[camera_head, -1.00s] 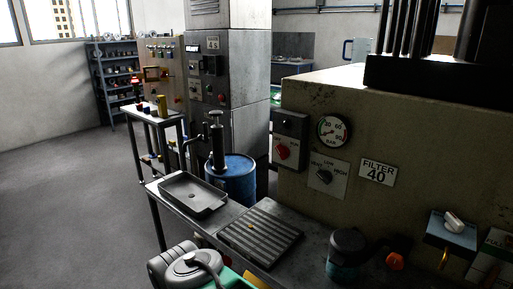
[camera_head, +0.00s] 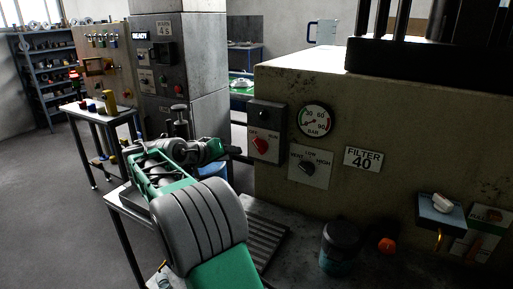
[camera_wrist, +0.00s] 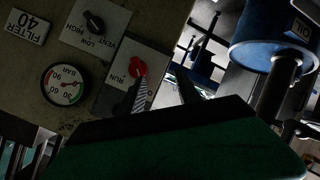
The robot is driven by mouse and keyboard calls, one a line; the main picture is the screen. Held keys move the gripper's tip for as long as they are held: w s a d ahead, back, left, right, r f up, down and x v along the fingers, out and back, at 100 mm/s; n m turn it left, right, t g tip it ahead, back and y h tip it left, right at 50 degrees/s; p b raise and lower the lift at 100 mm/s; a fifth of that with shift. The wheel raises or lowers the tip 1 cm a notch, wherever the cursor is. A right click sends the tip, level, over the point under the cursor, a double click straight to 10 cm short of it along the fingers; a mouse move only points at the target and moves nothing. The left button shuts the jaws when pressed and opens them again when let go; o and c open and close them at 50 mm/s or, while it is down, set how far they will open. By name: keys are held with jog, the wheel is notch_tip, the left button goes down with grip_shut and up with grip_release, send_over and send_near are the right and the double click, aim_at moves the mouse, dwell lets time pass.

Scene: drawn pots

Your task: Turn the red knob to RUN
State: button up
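The red knob (camera_head: 260,145) sits on a grey switch plate marked OFF at left and RUN at right, on the side of the beige machine. Which mark it points to is too small to tell. It also shows in the wrist view (camera_wrist: 137,67), where the picture is upside down. My gripper (camera_wrist: 162,84) is open and empty, with a clear gap between its two dark fingers. One finger appears just below the knob in that view; the knob is not between the fingers. In the head view my gripper (camera_head: 234,153) is just left of the switch plate.
A pressure gauge (camera_head: 315,120), a black selector knob (camera_head: 307,166) and a FILTER 40 label (camera_head: 363,158) are right of the switch plate. A blue oil drum (camera_wrist: 268,42) stands beside the machine. A dark jar (camera_head: 340,244) is on the bench below.

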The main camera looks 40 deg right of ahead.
jog(key=m+g+h, duration=0.1)
jog(key=g+h, duration=0.1)
send_near(257, 146)
jog(key=d, duration=0.3)
jog(key=x, duration=0.3)
jog(key=p+x, duration=0.1)
jog(key=x, duration=0.1)
jog(key=shift+d+f, duration=0.25)
jog(key=shift+f, duration=0.25)
jog(key=shift+d+f, duration=0.25)
jog(key=shift+d, duration=0.3)
jog(key=shift+c, duration=0.4)
grip_shut()
